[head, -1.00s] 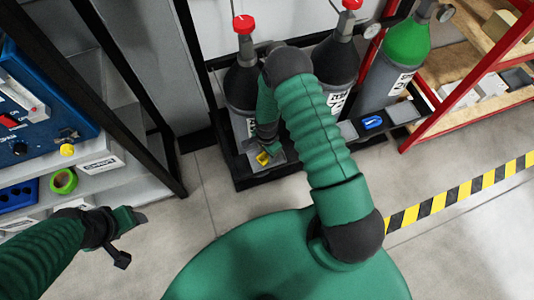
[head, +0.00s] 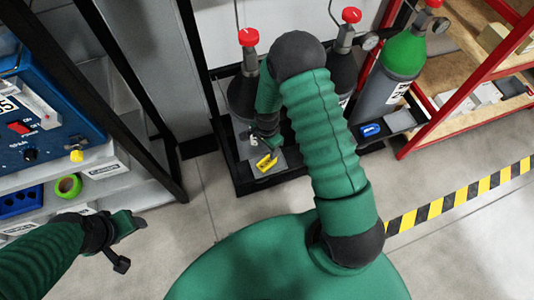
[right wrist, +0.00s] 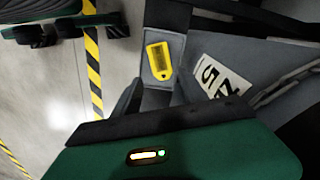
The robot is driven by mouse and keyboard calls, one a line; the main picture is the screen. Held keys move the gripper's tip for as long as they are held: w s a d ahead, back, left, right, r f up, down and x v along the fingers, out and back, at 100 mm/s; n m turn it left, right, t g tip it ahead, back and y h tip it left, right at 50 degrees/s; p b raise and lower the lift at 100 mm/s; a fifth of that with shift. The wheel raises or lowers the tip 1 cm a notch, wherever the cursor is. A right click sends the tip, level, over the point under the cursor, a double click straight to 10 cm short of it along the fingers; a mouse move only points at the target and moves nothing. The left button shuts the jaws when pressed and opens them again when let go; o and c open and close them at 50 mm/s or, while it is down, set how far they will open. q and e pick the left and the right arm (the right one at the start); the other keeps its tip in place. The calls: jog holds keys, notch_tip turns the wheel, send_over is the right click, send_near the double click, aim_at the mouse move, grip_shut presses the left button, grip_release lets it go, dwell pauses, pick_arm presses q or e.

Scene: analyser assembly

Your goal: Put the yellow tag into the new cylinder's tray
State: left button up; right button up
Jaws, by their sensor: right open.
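The yellow tag (head: 267,164) lies on the small grey tray (head: 279,171) in front of the leftmost red-capped dark cylinder (head: 241,98). The right wrist view also shows the tag (right wrist: 158,61) lying inside the tray's rim (right wrist: 166,15), beside a cylinder with a white label (right wrist: 221,76). My right gripper (head: 266,140) is open, just above and behind the tag, and looks apart from it. Part of that gripper and the cylinder are hidden by my right arm. My left gripper (head: 127,241) is empty at lower left, its fingers apart.
A second red-capped cylinder (head: 343,72) and a green-topped cylinder (head: 404,56) stand in the same black rack. A blue tag (head: 371,130) lies in a tray before the green-topped one. Shelves with a blue device (head: 45,125) stand left; a red-framed shelf (head: 455,85) stands right.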

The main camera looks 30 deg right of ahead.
jog(key=s+a+r+n+t, duration=0.1)
jog(key=s+a+r+n, duration=0.1)
jog(key=r+n, duration=0.3)
jog(key=s+a+r+n, duration=0.3)
jog(key=s+r+n, duration=0.1)
jog(key=r, duration=0.5)
jog(key=s+a+r+n+t, duration=0.1)
jog(key=s+a+r+n, duration=0.1)
jog(key=r+n, duration=0.5)
jog(key=shift+s+a+t, duration=0.2)
jog(key=shift+s+t, duration=0.1)
jog(key=shift+s, duration=0.5)
jog(key=shift+w+d, duration=0.15)
jog(key=shift+d, duration=0.15)
jog(key=shift+c, duration=0.3)
